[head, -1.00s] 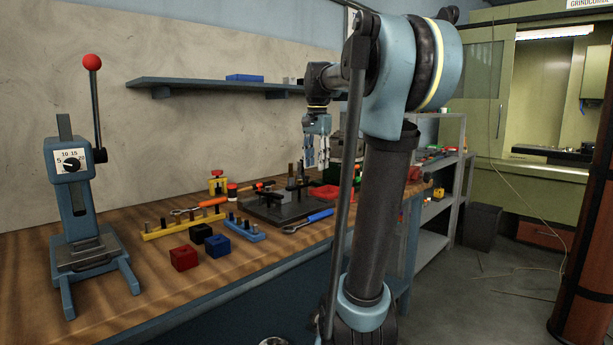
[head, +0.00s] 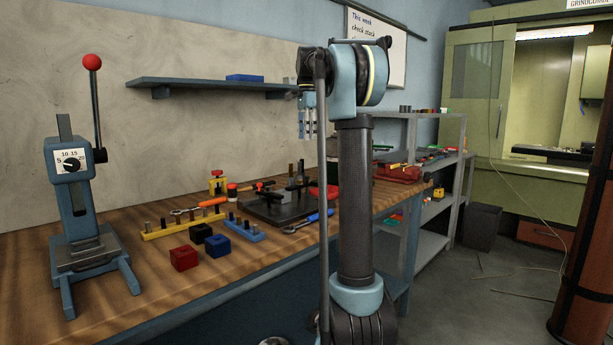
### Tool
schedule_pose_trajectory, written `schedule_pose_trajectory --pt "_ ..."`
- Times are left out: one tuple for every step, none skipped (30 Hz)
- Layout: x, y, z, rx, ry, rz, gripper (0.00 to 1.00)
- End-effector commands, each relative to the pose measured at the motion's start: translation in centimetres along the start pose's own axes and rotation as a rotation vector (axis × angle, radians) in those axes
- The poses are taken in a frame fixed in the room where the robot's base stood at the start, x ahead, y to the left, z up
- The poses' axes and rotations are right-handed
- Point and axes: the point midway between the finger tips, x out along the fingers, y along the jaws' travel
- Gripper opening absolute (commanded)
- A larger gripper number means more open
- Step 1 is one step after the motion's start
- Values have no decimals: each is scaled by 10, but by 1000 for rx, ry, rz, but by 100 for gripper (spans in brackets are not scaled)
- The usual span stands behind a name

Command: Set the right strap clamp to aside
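A dark fixture plate (head: 272,212) lies on the wooden bench with a grey block (head: 278,198) and dark upright clamp parts (head: 298,178) on it. The strap clamps are too small and crowded to tell apart clearly; the right one seems to be among the parts at the plate's right rear. My gripper (head: 308,136) points down, high above and behind the plate's right side, well apart from it. Its fingers look spread with nothing between them. My arm hides part of the bench to the right of the plate.
An arbor press (head: 80,215) stands left. The front bench has free room.

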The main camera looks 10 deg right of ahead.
Motion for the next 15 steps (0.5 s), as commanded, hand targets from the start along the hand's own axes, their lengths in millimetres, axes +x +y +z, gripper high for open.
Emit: schedule_pose_trajectory --pt "8 0 0 0 0 0 38" --pt "12 1 0 0 0 0 38" --pt "19 1 0 -1 0 0 38" --pt "24 1 0 -1 0 0 38" --pt "29 1 0 -1 0 0 38" --pt "36 1 0 -1 0 0 38" --pt "41 1 0 -1 0 0 38" --pt "46 1 0 -1 0 0 38" --pt "53 1 0 -1 0 0 38" --pt "58 1 0 -1 0 0 38" --pt "63 1 0 -1 0 0 38" --pt "70 1 0 -1 0 0 38" --pt "75 1 0 -1 0 0 38" --pt "80 1 0 -1 0 0 38" --pt "87 0 0 -1 0 0 38"
